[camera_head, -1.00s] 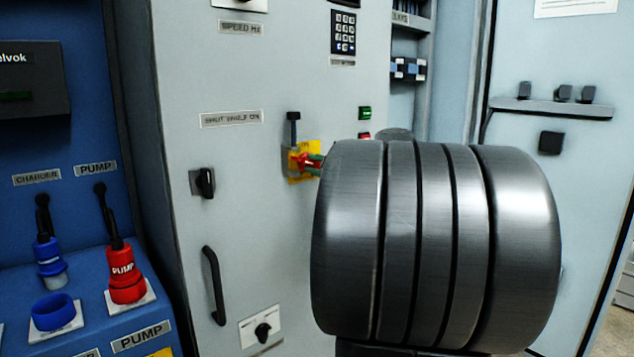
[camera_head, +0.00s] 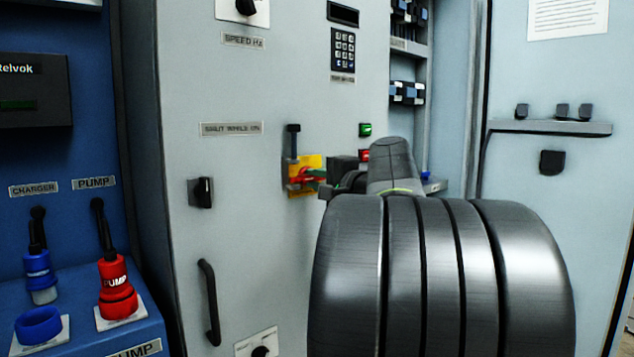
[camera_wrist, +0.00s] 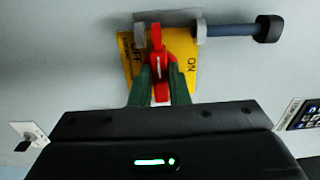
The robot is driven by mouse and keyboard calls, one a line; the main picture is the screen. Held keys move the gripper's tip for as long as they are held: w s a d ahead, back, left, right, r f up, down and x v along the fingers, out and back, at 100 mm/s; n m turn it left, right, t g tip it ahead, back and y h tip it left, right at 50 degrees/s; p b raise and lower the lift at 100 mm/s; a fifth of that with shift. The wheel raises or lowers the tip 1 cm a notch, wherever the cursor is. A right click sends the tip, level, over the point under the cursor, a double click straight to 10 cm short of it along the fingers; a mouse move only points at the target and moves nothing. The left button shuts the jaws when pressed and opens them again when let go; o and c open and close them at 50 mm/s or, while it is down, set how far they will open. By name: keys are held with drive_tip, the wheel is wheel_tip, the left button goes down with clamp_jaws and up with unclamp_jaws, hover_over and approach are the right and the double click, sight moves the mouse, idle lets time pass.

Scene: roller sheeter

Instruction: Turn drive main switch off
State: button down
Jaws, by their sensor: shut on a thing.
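The drive main switch is a yellow plate (camera_head: 305,162) with a red handle (camera_head: 299,178) on the grey cabinet front. In the wrist view the red handle (camera_wrist: 157,38) stands upright in the picture across the yellow plate (camera_wrist: 127,50), with OFF lettering to its left and ON to its right. My gripper (camera_wrist: 160,88) has its green fingers on both sides of the handle's lower part and is shut on it. In the head view my gripper (camera_head: 318,176) reaches the handle from the right, partly hidden by my own arm.
A dark lever (camera_head: 293,140) sticks up just above the plate. Green (camera_head: 365,130) and red (camera_head: 364,155) buttons and a keypad (camera_head: 343,49) are close by on the right. A black rotary knob (camera_head: 203,192) and a door handle (camera_head: 209,300) are to the left.

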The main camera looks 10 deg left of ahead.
drive_tip(key=c, duration=1.4)
unclamp_jaws()
drive_tip(key=p+v, duration=0.1)
drive_tip(key=v, duration=1.2)
drive_tip(key=shift+s+d, duration=0.25)
drive_tip(key=shift+a, duration=0.1)
drive_tip(key=b+x, duration=0.1)
drive_tip(key=x, duration=1.2)
drive_tip(key=shift+w+a, duration=0.2)
drive_tip(key=shift+w, duration=0.05)
